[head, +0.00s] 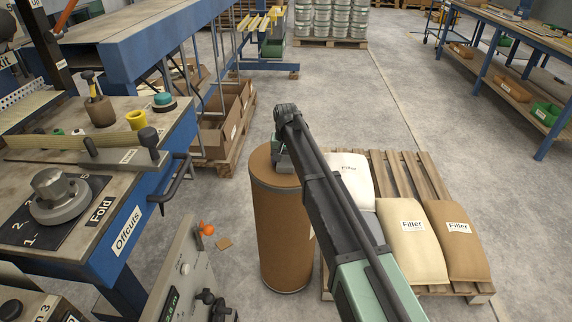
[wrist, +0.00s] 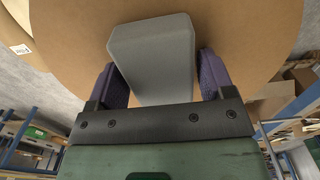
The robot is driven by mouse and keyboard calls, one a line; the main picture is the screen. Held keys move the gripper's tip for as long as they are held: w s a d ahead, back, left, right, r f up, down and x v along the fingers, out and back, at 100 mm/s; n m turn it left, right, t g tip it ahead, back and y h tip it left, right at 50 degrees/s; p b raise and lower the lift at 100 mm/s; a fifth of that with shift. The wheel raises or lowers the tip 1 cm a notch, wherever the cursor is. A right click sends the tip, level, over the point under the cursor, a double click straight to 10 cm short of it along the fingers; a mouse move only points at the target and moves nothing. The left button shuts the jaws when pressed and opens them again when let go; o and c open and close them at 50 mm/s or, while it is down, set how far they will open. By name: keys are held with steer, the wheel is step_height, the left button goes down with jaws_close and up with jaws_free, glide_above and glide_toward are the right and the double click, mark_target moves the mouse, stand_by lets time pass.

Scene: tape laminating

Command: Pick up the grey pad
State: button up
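The grey pad (wrist: 152,60) is a plain block with bevelled corners. In the wrist view it lies between the two dark purple fingers of my gripper (wrist: 160,78), against the brown round top of a drum (wrist: 75,50). The fingers stand close along both sides of the pad. I cannot tell whether both touch it, or whether it rests on the drum top. In the head view my arm reaches down to the top of the brown drum (head: 284,235).
A wooden pallet (head: 430,175) with several filler sacks (head: 412,240) stands right of the drum. A blue workbench (head: 130,225) with tools is at the left, and a control box (head: 185,270) is in front. Grey floor (head: 345,90) is clear behind the drum.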

mark_target(286, 158)
steer(key=c, duration=0.6)
steer(key=shift+r, duration=0.15)
step_height(286, 158, up, 20)
steer(key=p, duration=2)
